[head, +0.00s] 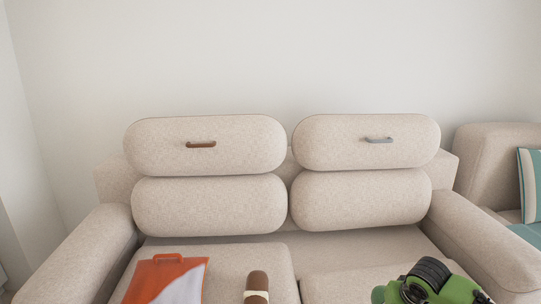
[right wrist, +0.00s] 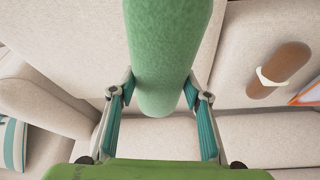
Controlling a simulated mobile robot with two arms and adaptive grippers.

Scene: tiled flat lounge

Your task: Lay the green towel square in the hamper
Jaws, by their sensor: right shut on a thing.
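A soft green thing, which I take as the green towel square (right wrist: 165,50), shows in the right wrist view as a thick, round-ended roll. It runs from the top edge down to between the fingers of my right gripper (right wrist: 158,88). The right gripper is shut on it, with a teal-padded finger on each side. The roll is over the pale sofa seat; I cannot tell how far above. In the head view, only the green and black part of my right arm shows at the bottom right. No hamper is seen in either view. My left gripper is not in view.
A beige sofa (head: 210,208) with rounded back cushions fills the head view. On its seat lie an orange and white flat thing with a handle (head: 170,278) and a brown roll with a white band (head: 257,286). A striped cushion (head: 530,185) sits at the far right.

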